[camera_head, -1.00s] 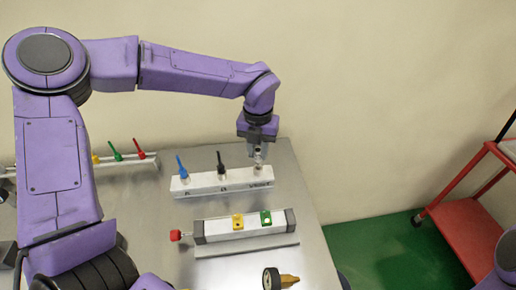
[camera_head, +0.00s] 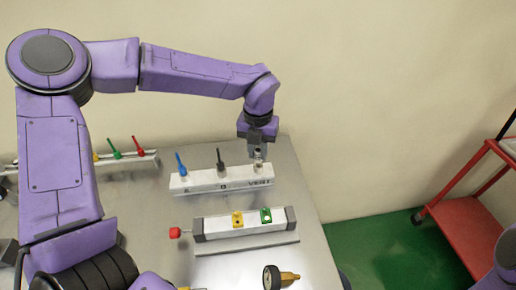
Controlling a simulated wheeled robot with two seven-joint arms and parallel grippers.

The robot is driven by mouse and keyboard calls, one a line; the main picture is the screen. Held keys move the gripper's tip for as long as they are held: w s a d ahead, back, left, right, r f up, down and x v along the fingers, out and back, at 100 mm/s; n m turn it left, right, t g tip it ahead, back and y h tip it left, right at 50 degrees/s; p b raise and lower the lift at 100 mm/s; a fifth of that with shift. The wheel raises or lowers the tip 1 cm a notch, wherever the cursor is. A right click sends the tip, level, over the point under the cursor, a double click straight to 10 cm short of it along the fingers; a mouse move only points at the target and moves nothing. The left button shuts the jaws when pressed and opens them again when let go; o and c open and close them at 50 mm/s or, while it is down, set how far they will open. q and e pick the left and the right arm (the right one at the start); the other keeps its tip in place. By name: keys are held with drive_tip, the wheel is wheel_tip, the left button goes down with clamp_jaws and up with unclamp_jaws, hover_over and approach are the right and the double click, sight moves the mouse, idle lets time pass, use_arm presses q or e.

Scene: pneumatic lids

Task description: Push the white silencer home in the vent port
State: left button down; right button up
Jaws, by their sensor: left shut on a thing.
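The white manifold block (camera_head: 198,182) lies on the steel table with a blue fitting (camera_head: 181,163) and a black fitting (camera_head: 221,161) standing in it. Its right end is lettered for the vent port (camera_head: 259,183). My left gripper (camera_head: 258,157) points down over that end, shut on the small whitish silencer (camera_head: 258,163). The silencer stands about upright at the vent port; how deep it sits is too small to tell. My right gripper is out of view.
In front of the block is a grey-ended cylinder (camera_head: 220,227) with yellow and green fittings and a red-tipped rod (camera_head: 174,232). A gauge (camera_head: 272,278) lies nearer. A rail with coloured fittings (camera_head: 127,161) is at the left. A red cart (camera_head: 468,235) stands right of the table.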

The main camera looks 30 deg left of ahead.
use_arm(q)
drive_tip(key=shift+f+b, duration=0.6)
drive_tip(key=shift+f, duration=0.35)
drive_tip(key=c, duration=0.8)
unclamp_jaws()
drive_tip(key=shift+c, duration=0.2)
wheel_tip(320, 180, up, 7)
drive_tip(key=p, duration=0.6)
drive_tip(key=shift+r, duration=0.1)
